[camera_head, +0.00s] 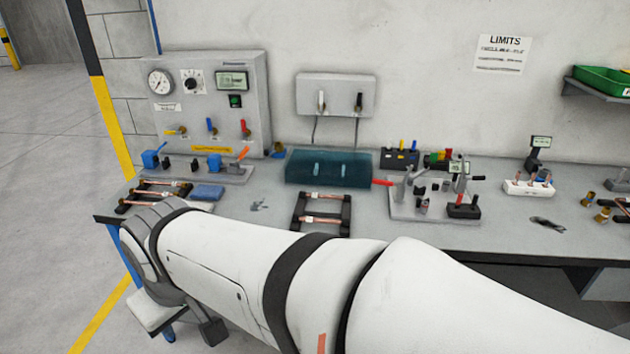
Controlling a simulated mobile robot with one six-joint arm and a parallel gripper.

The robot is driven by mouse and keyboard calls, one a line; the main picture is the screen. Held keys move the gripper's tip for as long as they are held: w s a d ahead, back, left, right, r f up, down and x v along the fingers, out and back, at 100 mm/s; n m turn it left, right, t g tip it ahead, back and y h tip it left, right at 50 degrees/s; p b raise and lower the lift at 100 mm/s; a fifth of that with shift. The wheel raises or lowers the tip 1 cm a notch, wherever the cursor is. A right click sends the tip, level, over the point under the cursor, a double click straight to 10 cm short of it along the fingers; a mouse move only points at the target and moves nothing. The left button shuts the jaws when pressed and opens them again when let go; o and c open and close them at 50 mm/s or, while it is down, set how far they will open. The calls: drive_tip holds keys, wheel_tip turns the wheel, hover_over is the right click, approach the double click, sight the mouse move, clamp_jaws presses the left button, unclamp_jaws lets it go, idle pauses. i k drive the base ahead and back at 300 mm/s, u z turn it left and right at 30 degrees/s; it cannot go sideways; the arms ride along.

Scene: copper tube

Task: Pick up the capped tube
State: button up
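Copper tubes with pale label bands lie on two dark racks on the bench. The left rack (127,207) carries copper tubes (150,194) next to a blue folded cloth (207,192). The middle rack (297,212) carries an upper copper tube (322,196) and a lower copper tube (320,220), lying flat. The tube ends are too small to tell which one is capped. My white arm crosses the foreground from the lower right to the bench's left end.
A grey gauge panel (213,95) stands at the back left. A teal translucent box (328,170) sits behind the middle rack. A clamp fixture (430,205) with a red handle stands to its right.

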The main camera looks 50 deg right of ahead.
sight(302, 195)
drive_tip(key=z, duration=1.4)
drive_tip(key=i, duration=0.95)
